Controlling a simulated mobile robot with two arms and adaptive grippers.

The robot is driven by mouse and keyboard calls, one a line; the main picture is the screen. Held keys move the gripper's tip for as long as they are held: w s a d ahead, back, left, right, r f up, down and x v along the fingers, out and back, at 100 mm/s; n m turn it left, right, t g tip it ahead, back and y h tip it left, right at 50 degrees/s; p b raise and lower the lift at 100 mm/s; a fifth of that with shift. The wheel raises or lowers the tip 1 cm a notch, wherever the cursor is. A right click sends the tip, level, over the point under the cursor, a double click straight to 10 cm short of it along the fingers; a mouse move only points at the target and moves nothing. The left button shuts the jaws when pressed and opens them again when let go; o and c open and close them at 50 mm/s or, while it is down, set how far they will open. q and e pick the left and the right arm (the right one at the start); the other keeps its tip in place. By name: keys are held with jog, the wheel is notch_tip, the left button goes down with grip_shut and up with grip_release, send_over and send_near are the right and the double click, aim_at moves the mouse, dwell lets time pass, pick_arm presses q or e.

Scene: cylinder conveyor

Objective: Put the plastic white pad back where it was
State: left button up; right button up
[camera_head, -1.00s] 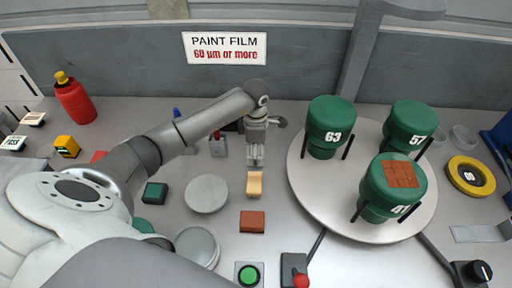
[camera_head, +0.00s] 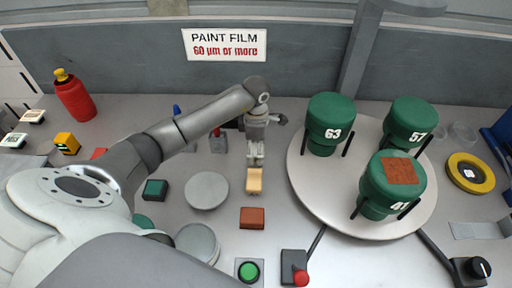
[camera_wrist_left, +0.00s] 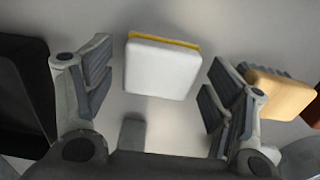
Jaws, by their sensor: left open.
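The white pad (camera_wrist_left: 162,68) shows in the left wrist view as a square white block with a yellow edge along its far side. It lies between the two spread fingers of my left gripper (camera_wrist_left: 155,90), with a gap on each side. In the head view my left gripper (camera_head: 255,158) points down over the table, just behind a tan block (camera_head: 254,181). I cannot make out the pad there. The tan block also shows in the left wrist view (camera_wrist_left: 285,93), outside the right finger. My right gripper is not in view.
A turntable (camera_head: 318,205) with green cylinders stands to the right. A green button (camera_head: 249,271) and a red-knobbed box (camera_head: 294,262) stand at the front.

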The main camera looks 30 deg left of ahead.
aim_at(256, 149)
pick_arm(q)
notch_tip(256, 149, up, 12)
jog(key=b, duration=0.3)
jog(key=shift+f, duration=0.1)
